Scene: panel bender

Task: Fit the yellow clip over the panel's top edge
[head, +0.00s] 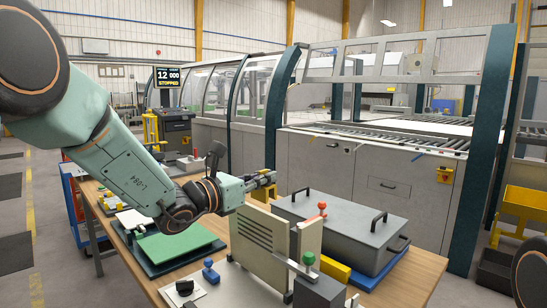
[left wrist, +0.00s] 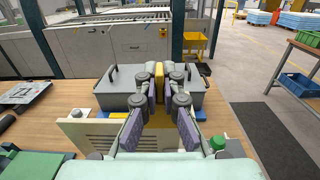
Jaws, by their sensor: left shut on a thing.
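My left gripper (head: 268,178) is shut on the yellow clip (head: 262,193), which shows just below the fingers. In the left wrist view the clip (left wrist: 159,76) is between the fingertips of the gripper (left wrist: 160,84), and the fingers partly hide it. The light beige panel (head: 258,242) stands upright on the bench and has a group of slots. The clip appears above the panel's top edge in the head view; whether they touch I cannot tell. In the left wrist view the panel (left wrist: 84,132) is partly hidden behind my gripper. My right gripper is not in view.
A grey case (head: 340,228) with black handles stands behind the panel. A red-knobbed clamp (head: 322,208) and a green knob (head: 309,259) are close by. A blue-knobbed piece (head: 209,272) and a green sheet (head: 178,242) lie to the left. The panel bender (head: 375,170) stands behind the bench.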

